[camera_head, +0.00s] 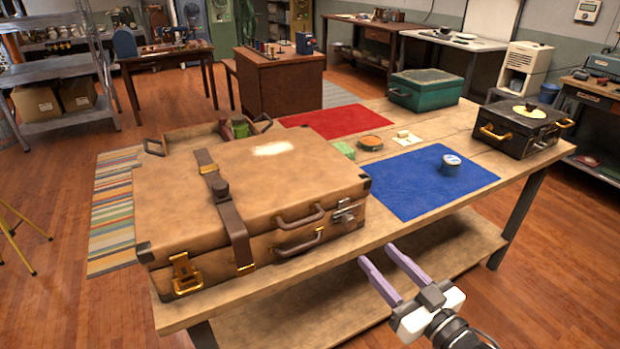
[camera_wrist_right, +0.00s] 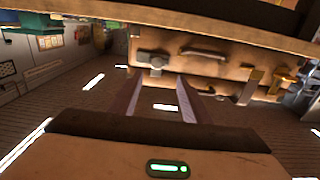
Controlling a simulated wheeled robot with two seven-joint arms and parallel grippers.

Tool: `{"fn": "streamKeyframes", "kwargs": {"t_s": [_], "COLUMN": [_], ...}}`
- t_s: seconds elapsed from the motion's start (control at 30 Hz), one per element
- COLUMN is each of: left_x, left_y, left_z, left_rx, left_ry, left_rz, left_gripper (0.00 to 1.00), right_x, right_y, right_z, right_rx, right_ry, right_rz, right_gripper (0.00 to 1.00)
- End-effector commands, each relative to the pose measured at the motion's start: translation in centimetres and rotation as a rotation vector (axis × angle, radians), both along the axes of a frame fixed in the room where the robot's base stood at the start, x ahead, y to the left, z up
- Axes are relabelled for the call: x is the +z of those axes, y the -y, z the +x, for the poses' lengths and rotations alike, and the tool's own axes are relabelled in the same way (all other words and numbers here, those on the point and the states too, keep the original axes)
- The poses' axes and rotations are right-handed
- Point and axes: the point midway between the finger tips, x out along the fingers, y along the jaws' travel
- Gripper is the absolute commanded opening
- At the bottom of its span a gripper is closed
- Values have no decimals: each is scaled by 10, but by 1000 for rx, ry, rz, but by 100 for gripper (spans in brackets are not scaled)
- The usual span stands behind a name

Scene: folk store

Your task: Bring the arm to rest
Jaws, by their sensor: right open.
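My right gripper (camera_head: 384,268) is open and empty in the head view. It is in front of the wooden table's near edge (camera_head: 400,232), right of the large suitcase. Its two purple fingers point up and to the left, apart from the suitcase and the items on top. The right wrist view shows both fingers (camera_wrist_right: 160,95) spread with nothing between them, and the suitcase's side with its handle and latches beyond. My left gripper is not in view.
The tan suitcase (camera_head: 235,200) fills the table's left part. A blue mat (camera_head: 415,190) carries a small tin (camera_head: 451,165). A red mat (camera_head: 325,122), a green case (camera_head: 426,88) and a black case (camera_head: 515,135) are farther back. A lower shelf (camera_head: 440,255) lies under the table. Open floor is at the right.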

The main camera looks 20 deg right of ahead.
Motion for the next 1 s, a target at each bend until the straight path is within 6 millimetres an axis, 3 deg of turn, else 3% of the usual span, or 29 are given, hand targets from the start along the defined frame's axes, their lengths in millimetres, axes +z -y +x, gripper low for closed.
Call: {"fn": "streamKeyframes", "kwargs": {"t_s": [0.13,0.27,0.4,0.5,0.6,0.77,1.0], "left_x": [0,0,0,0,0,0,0], "left_y": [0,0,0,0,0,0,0], "left_z": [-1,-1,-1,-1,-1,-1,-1], "left_rx": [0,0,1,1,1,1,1], "left_ry": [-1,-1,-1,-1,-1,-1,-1], "left_rz": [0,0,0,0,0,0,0], "left_gripper": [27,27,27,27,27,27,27], "right_x": [-13,-65,-140,-183,-212,-233,-236], "right_y": [-4,-22,-55,-81,-102,-121,-124], "right_z": [-4,-27,-76,-115,-150,-180,-184], "right_rx": [-4,-12,-5,14,37,64,69], "right_ry": [-35,-179,-414,-567,-685,-784,-797], "right_rz": [0,-8,-30,-45,-60,-71,-76], "right_gripper": [43,43,43,43,43,43,43]}}
